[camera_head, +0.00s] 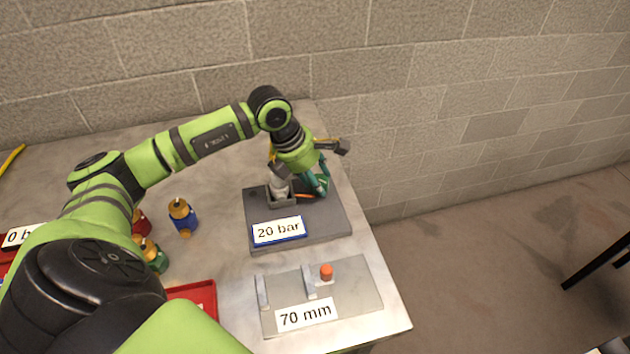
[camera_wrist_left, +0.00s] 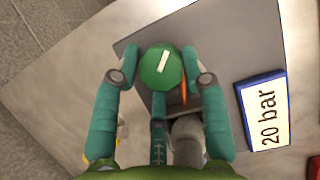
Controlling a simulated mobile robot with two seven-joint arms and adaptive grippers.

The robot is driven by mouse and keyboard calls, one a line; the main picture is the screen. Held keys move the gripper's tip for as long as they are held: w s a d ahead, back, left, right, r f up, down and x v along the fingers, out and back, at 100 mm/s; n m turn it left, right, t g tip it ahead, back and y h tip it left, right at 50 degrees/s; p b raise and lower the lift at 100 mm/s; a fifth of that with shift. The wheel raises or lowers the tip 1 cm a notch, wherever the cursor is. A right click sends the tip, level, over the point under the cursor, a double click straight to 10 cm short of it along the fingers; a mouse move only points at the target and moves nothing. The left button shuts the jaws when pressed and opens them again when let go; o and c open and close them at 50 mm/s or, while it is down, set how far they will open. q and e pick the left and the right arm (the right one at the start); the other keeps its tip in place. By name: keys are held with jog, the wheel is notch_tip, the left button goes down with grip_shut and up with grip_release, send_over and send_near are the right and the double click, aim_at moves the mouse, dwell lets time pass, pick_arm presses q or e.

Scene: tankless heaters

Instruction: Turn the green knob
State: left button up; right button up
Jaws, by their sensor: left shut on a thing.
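The green knob (camera_wrist_left: 160,68) shows in the left wrist view as a rounded, many-sided cap with a white bar mark on top. It sits on a dark grey base plate (camera_head: 338,222) with a "20 bar" label (camera_head: 279,231). My left gripper (camera_head: 322,186) is over the right part of this plate in the head view. In the left wrist view its two teal fingers (camera_wrist_left: 158,66) are shut on the knob, one on each side. In the head view the knob is mostly hidden by the gripper. My right gripper is not in view.
A grey fixture (camera_head: 280,190) stands on the plate beside the left gripper. A blue and brass fitting (camera_head: 183,217) and a red tray (camera_head: 206,292) are left. A block wall stands behind.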

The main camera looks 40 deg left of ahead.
pick_arm(q)
jog(key=m+b, duration=0.1)
jog(key=m+h+b, duration=0.1)
jog(key=m, duration=0.1)
jog(key=shift+w+d+f+g+b, duration=0.1)
jog(key=shift+d+g+b, duration=0.1)
jog(key=shift+g+b, duration=0.2)
jog(key=shift+m+g+h+b, duration=0.3)
jog(key=shift+m+g+b, duration=0.45)
jog(key=shift+m, duration=0.75)
jog(key=o, duration=1.1)
jog(key=shift+c, duration=0.2)
jog(key=shift+d, duration=0.1)
jog(key=shift+a+r, duration=0.25)
jog(key=shift+r, duration=0.1)
jog(key=v, duration=1.1)
jog(key=shift+s+r, duration=0.25)
jog(key=shift+r, duration=0.05)
